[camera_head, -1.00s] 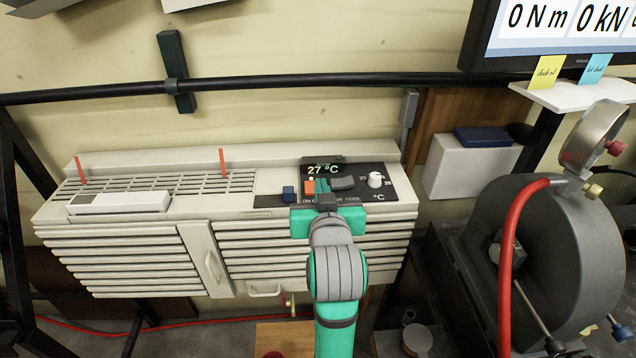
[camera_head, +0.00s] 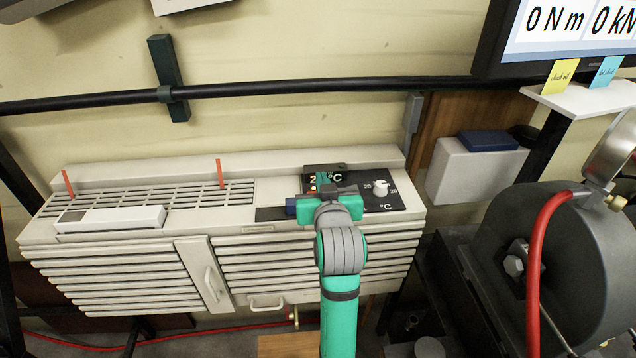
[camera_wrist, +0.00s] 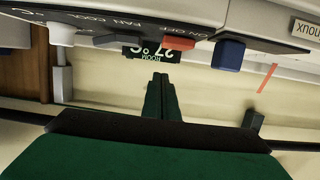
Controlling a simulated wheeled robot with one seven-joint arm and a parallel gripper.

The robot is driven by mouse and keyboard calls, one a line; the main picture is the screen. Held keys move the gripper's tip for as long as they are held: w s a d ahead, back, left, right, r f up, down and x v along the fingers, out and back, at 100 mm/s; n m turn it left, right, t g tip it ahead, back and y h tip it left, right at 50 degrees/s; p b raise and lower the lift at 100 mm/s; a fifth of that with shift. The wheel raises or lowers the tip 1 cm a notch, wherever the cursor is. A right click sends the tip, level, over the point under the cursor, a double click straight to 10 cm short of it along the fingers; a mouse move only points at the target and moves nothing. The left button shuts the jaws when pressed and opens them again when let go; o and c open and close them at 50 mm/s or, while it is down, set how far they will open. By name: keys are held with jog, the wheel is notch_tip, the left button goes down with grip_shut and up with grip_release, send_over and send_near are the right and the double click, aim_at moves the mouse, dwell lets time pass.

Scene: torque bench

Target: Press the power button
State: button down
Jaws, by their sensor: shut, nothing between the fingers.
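The air conditioner's dark control panel (camera_head: 410,203) is at the right end of its top. The red ON/OFF switch (camera_wrist: 179,43) shows clearly in the wrist view, beside a blue button (camera_wrist: 229,54). In the head view, my gripper hides most of the red switch, and the blue button (camera_head: 290,206) shows just left of the gripper. My gripper (camera_head: 332,189) is shut and empty, over the panel in front of the green temperature display (camera_head: 336,177). In the wrist view, its fingertips (camera_wrist: 160,78) point toward the display, apart from the red switch in the picture. Contact cannot be told.
A white knob (camera_head: 381,187) stands on the panel's right side. A white remote-like box (camera_head: 110,219) lies on the left grille. A dark rail (camera_head: 300,88) runs along the wall behind. A grey machine with a red hose (camera_head: 540,245) stands at the right.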

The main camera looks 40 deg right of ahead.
jog(key=shift+s+a+f, duration=0.1)
jog(key=shift+s+f, duration=0.05)
jog(key=shift+f, duration=0.7)
jog(key=shift+s+a+f, duration=0.1)
jog(key=shift+f, duration=0.75)
jog(key=shift+w+f, duration=0.1)
jog(key=shift+f, duration=0.05)
